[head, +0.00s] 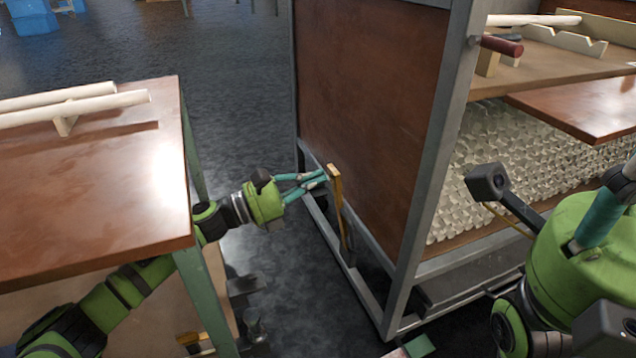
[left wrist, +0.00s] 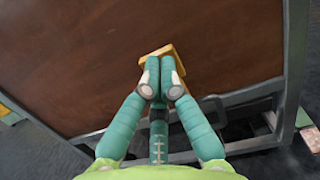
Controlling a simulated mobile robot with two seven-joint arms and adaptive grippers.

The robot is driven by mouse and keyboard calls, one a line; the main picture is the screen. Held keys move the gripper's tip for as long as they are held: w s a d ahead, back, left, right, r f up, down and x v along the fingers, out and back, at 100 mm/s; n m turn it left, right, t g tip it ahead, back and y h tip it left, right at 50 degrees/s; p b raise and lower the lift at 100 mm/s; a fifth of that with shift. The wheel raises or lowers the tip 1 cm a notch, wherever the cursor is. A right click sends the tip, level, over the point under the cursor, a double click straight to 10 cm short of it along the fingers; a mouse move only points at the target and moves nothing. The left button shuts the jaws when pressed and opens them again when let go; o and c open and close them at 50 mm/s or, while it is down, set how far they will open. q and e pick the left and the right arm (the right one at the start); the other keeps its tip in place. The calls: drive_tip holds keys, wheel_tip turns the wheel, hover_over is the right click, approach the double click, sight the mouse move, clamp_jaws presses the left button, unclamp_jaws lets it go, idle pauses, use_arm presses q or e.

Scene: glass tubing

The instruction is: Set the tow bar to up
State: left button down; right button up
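The tow bar (head: 337,200) is a narrow bar with a yellow-brown upper end, low on the near side of a metal-framed cart (head: 432,170). It stands close to upright against the cart's brown panel. My left gripper (head: 325,175) has its fingertips at the bar's upper end. In the left wrist view the fingers (left wrist: 160,72) are together, with the yellow end (left wrist: 167,49) showing just beyond and beside the tips. I see no clear grip around it. My right gripper (head: 600,215) is at the right edge, partly cut off, so its opening cannot be judged.
A brown-topped table (head: 90,185) with pale tubes on it stands at the left, close to my left arm. The cart has shelves with many glass tubes (head: 500,180). Dark floor (head: 235,95) lies open between table and cart.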

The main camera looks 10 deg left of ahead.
sight(333, 171)
use_arm(q)
drive_tip(key=shift+w+d+r, duration=0.1)
drive_tip(key=shift+w+d, duration=0.2)
drive_tip(key=shift+d, duration=0.15)
drive_tip(key=x, duration=0.3)
drive_tip(key=shift+w+d+r, duration=0.1)
drive_tip(key=shift+d+r, duration=0.1)
drive_tip(key=shift+a, duration=0.1)
